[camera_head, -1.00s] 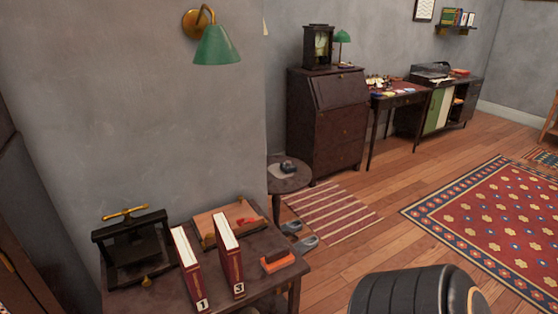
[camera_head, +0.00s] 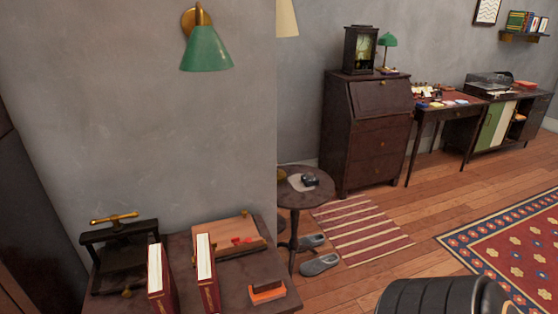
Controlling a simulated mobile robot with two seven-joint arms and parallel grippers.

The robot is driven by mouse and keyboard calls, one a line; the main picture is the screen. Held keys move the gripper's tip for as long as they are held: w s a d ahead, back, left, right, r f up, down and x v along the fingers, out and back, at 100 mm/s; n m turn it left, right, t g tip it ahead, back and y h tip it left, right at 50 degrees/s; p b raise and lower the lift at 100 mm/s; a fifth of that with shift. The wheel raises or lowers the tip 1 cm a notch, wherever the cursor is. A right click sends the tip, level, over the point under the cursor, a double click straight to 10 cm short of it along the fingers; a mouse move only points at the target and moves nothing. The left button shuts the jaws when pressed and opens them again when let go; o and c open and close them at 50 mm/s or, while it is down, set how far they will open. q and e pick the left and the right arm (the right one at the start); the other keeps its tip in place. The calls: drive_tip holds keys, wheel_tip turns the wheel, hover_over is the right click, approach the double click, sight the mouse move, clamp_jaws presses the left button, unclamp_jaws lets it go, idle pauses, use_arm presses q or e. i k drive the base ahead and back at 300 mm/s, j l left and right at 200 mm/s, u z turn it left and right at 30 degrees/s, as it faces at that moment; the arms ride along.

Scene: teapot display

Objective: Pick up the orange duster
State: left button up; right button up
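A small orange block with a dark brown upper part (camera_head: 267,291) lies on the dark wooden table at the lower left, near its right edge. It is the only thing in view that could be the orange duster, but I cannot tell its kind for certain. It lies to the right of two upright red books and nothing holds it. Neither of my grippers is in view. A black ribbed rounded part at the bottom right appears to be my own arm.
On the table (camera_head: 230,284) stand red books (camera_head: 207,274), a black press (camera_head: 118,258) and a wooden board (camera_head: 222,236). Right of it are a round side table (camera_head: 312,200), slippers (camera_head: 320,264) and a striped rug (camera_head: 362,229). Open wooden floor (camera_head: 420,217) lies beyond.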

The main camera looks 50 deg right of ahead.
sight(272, 288)
drive_tip(key=k+l, duration=0.1)
drive_tip(key=l, duration=0.75)
drive_tip(key=k+l, duration=0.15)
drive_tip(key=l, duration=0.25)
drive_tip(key=k+l, duration=0.1)
drive_tip(key=l, duration=0.3)
drive_tip(key=i+j, duration=0.1)
